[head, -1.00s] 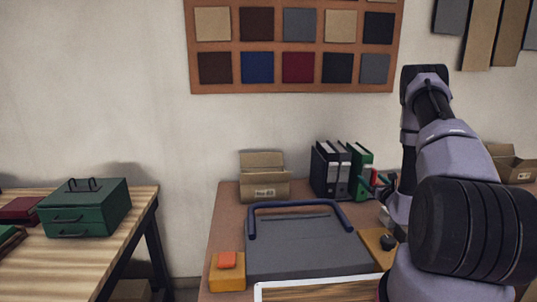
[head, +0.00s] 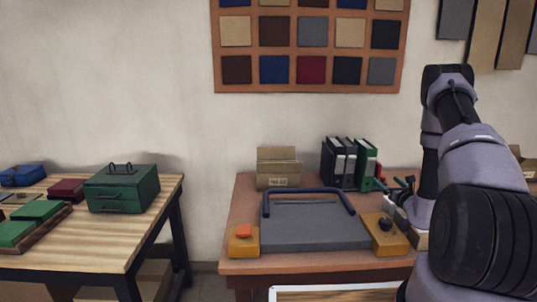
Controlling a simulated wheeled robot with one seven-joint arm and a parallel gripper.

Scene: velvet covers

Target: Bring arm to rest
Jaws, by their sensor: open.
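My arm (head: 482,165) rises on the right side of the head view. It bends at a dark joint near the top, and a further link runs down behind the front one. My gripper cannot be made out; the arm's far end is hidden behind its own nearer links. Nothing held is visible. The arm stands in front of the right end of a brown workbench (head: 290,267).
The bench holds a grey press with a blue bar (head: 315,228), a cardboard box (head: 278,168) and binders (head: 345,163). A wooden table (head: 95,243) at left carries a green case (head: 122,188). A white-rimmed panel (head: 330,293) lies at the bottom. A gap separates bench and table.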

